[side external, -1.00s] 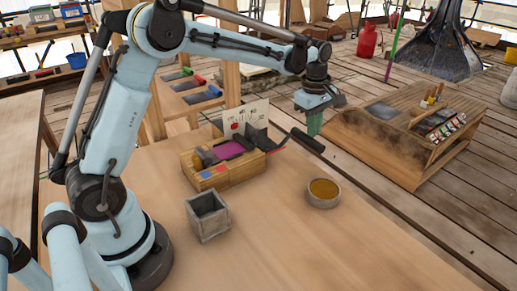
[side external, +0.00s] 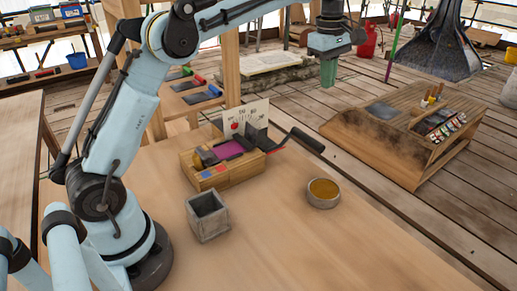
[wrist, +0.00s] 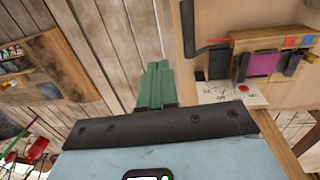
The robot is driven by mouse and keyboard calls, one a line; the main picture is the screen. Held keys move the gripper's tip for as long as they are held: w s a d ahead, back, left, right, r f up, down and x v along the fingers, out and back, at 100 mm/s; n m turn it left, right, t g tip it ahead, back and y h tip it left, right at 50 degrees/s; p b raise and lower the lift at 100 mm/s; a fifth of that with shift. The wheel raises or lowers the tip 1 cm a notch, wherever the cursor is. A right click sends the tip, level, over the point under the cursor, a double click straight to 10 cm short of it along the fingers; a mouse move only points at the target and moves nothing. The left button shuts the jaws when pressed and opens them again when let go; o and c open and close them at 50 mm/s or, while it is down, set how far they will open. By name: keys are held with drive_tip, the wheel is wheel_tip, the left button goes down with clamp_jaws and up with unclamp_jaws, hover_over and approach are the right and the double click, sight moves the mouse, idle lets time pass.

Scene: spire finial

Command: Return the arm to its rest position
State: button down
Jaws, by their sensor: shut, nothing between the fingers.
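My gripper (side external: 328,72) hangs in the air above the plank floor, beyond the far edge of the workbench. Its green fingers are together with nothing between them. In the wrist view the green fingers (wrist: 156,86) also lie side by side, pointing over the planks and the bench edge. My arm reaches across from the left of the side view, raised well clear of the bench things.
The workbench (side external: 290,255) holds a wooden box with a purple pad (side external: 225,168), a dial card (side external: 247,118), a black-handled lever (side external: 307,140), a grey square pot (side external: 208,216) and a round tin (side external: 323,193). A low wooden stand (side external: 370,150) is at the right.

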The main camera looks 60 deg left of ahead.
drive_tip(key=s+d+m+t, duration=0.2)
drive_tip(key=s+m+t, duration=0.1)
drive_tip(key=s+m, duration=0.8)
drive_tip(key=s+d+f+m+t, duration=0.1)
drive_tip(key=s+f+m+t, duration=0.2)
drive_tip(key=s+f+m, duration=0.4)
drive_tip(key=shift+s+d+f, duration=0.15)
drive_tip(key=shift+s+f, duration=0.95)
drive_tip(key=shift+s, duration=1.65)
